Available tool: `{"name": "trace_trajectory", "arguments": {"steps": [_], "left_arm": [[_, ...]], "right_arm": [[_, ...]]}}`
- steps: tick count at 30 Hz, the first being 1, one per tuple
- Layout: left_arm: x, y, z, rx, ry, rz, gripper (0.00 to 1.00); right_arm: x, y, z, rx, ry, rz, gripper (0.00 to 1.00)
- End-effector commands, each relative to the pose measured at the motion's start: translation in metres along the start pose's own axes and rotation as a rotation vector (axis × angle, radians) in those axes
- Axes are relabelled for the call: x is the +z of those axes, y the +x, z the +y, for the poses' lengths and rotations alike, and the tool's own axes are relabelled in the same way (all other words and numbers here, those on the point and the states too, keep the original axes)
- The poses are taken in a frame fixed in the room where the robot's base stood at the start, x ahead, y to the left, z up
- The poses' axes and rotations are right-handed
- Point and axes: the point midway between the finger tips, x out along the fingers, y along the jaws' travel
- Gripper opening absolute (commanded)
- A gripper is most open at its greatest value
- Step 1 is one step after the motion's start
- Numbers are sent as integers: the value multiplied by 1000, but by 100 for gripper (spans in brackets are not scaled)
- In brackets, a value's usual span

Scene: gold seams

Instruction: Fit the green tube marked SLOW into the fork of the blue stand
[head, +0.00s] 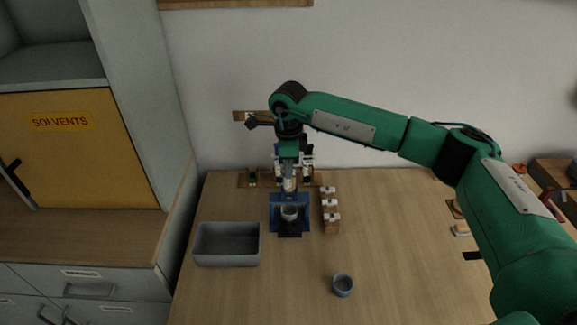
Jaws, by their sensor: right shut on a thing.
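The blue stand (275,212) is on the table in the middle of the view, with a grey round cup-like piece (289,213) at its front. My right gripper (289,181) points down just above and behind the stand. It is shut on a small pale thing, likely a tube, mostly hidden by the gripper. I cannot make out its colour or any SLOW mark, nor whether it touches the fork. My left gripper is not in view.
A grey bin (227,260) is left of the stand. Several wooden blocks with white labels (331,217) stand close on its right. The table right of the blocks is largely clear. A SOLVENTS cabinet (75,155) stands left.

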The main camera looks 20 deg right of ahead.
Motion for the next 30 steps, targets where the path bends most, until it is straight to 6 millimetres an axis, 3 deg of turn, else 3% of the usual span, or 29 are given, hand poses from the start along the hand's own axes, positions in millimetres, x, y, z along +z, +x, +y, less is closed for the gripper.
{"name": "trace_trajectory", "arguments": {"steps": [30], "left_arm": [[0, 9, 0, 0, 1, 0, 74]], "right_arm": [[0, 7, 0, 0, 0, 0, 0]]}}
